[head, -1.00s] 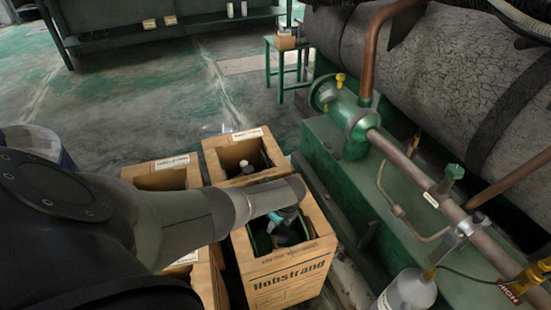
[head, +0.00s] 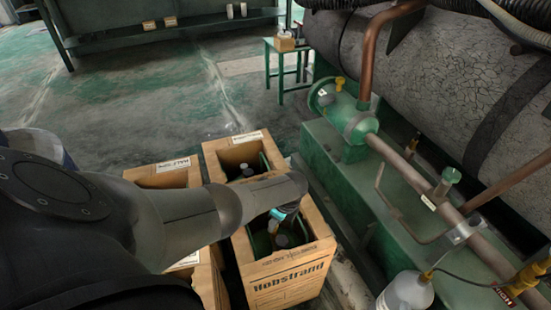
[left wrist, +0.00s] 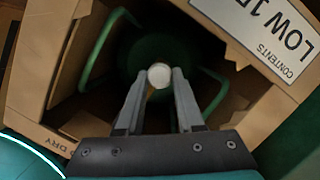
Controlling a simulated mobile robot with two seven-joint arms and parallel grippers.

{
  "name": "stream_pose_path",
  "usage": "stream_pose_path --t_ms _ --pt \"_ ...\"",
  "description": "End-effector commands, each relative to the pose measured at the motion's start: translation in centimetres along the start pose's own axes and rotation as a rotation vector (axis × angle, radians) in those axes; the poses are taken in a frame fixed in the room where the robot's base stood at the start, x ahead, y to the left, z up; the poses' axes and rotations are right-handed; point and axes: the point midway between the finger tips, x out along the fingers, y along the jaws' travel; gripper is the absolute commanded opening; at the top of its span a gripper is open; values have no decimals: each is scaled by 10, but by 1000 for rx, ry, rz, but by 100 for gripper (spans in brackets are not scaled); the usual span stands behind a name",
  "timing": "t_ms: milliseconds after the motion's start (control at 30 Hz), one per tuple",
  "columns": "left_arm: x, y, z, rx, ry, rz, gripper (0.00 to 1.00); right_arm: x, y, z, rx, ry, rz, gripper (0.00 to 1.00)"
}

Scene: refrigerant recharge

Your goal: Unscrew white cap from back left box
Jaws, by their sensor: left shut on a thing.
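A small round white cap (left wrist: 160,76) sits between my fingertips in the left wrist view. My left gripper (left wrist: 159,82) is shut on it. Below it is the dark inside of a cardboard box with a green cylinder (left wrist: 165,49) and its green handle bars. In the head view my left gripper (head: 274,229) points down at the front right box (head: 288,279); its fingers are small and partly hidden by my wrist. I cannot tell whether the cap still touches a cylinder. My right gripper is not seen.
The back right box (head: 221,157) holds a dark cylinder top. A green machine base (head: 340,180) with pipes stands close on the right. A white bottle (head: 405,293) is at the lower right. The floor behind the boxes is clear.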

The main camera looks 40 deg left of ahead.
Motion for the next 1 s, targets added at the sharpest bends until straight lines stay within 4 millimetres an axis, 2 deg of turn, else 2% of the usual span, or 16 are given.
stream_pose_path --t_ms 500,867,1000 --pt "-27 0 6 1 1 0 0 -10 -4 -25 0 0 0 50" --pt "-28 -1 6 -2 1 0 0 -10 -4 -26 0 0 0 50" --pt "-42 -9 3 -39 2 7 0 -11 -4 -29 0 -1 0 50"
